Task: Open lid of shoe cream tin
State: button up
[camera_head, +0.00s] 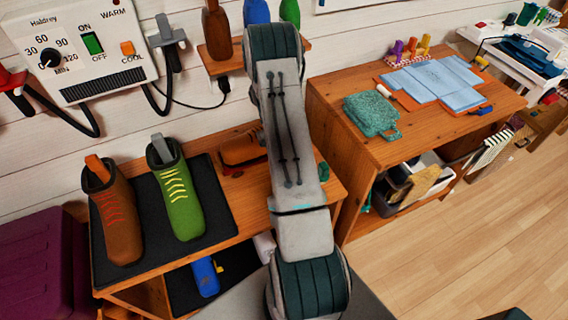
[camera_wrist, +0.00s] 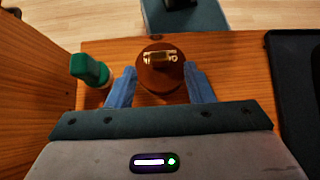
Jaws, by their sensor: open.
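My gripper (camera_wrist: 160,88) is open, with one blue-grey finger on each side of the tin. The left finger looks very close to the tin's side; I cannot tell whether either finger touches it. In the head view my arm covers my gripper, and I cannot make out the tin there.
A green-capped bottle (camera_wrist: 90,69) stands close to the left finger. A dark mat (camera_wrist: 296,95) lies to the right. In the head view, brown (camera_head: 117,215) and green (camera_head: 178,195) boots stand on the mat. A second wooden table (camera_head: 340,95) stands to the right.

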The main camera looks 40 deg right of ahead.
jog(key=s+d+r+b, duration=0.1)
jog(key=s+d+r, duration=0.5)
jog(key=s+r, duration=0.2)
jog(key=shift+s+r, duration=0.2)
jog(key=shift+s, duration=0.8)
